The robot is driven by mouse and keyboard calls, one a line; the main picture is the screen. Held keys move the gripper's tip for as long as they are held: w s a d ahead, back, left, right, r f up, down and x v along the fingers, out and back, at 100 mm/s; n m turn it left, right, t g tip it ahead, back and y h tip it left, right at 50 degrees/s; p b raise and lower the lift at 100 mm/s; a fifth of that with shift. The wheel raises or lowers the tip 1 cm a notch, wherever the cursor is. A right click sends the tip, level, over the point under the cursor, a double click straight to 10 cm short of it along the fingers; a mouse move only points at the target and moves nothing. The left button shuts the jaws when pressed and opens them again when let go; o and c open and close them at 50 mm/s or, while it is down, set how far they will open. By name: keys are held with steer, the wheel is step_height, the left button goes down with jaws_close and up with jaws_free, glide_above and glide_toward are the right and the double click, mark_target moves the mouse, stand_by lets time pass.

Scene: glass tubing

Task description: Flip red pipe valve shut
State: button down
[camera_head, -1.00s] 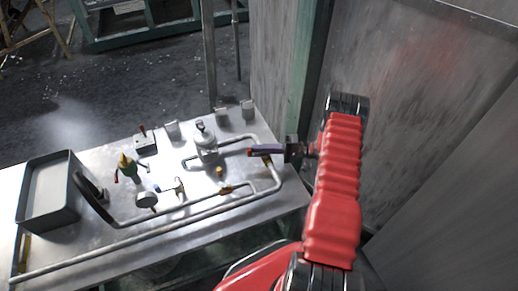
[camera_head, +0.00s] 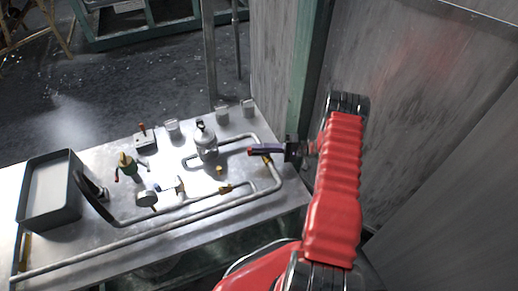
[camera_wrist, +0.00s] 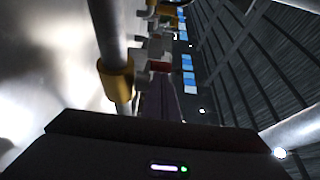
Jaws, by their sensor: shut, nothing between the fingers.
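My gripper (camera_head: 272,150) reaches left over the right end of the metal bench, above the bent grey pipe. Its dark purple fingers are shut and look empty. A small red patch shows at their tips; I cannot tell whether it is fingertip or valve handle. In the wrist view a red patch (camera_wrist: 160,67) also shows just beyond the fingers, right of a pipe with a yellow collar (camera_wrist: 117,80). A green and yellow fitting with small red parts (camera_head: 127,166) stands at the left of the bench, apart from my gripper. No red valve lever is clearly seen.
The grey pipework (camera_head: 212,207) runs along the bench, with a round gauge (camera_head: 146,198) and a silver vessel (camera_head: 206,143). A grey tray (camera_head: 49,214) sits at the left. A metal wall (camera_head: 400,110) stands close behind my arm at the right.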

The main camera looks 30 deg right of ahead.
steer(key=shift+w+a, duration=0.1)
steer(key=shift+a, duration=0.35)
steer(key=v, duration=1.4)
steer(key=shift+d, duration=0.4)
steer(key=w+a+r+n+g+h, duration=0.2)
steer(key=w+a+r+g+h, duration=0.1)
steer(key=w+a+r+g, duration=0.4)
steer(key=w+a+r+n+g+h, duration=0.1)
steer(key=w+a+r+g+h, duration=0.25)
steer(key=a+r, duration=0.4)
steer(key=w+d+f+m+h, duration=0.1)
steer(key=d+f+m+h, duration=0.1)
steer(key=d+m+h, duration=0.4)
steer(key=m+h, duration=0.1)
steer(key=m, duration=0.2)
